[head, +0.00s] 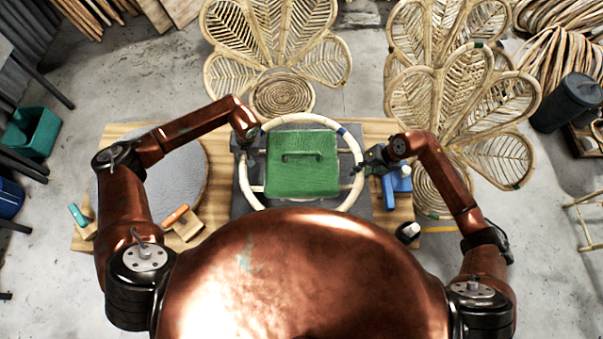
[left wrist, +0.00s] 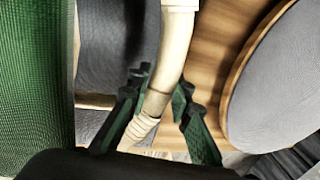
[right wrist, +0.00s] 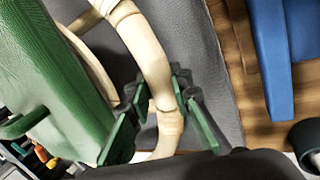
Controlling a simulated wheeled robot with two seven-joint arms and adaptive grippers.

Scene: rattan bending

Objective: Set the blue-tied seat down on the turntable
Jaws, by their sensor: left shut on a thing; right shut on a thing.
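The seat is a pale rattan ring (head: 257,197) with a blue tie (head: 342,130) at its upper right. My left gripper (head: 247,141) is shut on its left rim, and the rim (left wrist: 174,45) runs between the fingers (left wrist: 160,95) in the left wrist view. My right gripper (head: 372,160) is shut on its right rim, seen between the fingers (right wrist: 160,95) in the right wrist view. The turntable (head: 170,172) is a grey disc left of the ring, partly hidden by my left arm. I cannot tell whether the ring touches the surface below.
A green case (head: 302,175) with a handle sits inside the ring's outline, over its crossbars. A dark grey mat (head: 240,208) lies beneath. A blue object (head: 397,185), a black object (head: 408,232) and an orange-handled tool (head: 176,216) are on the wooden table (head: 117,130). Petal-backed rattan chairs (head: 276,50) stand behind.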

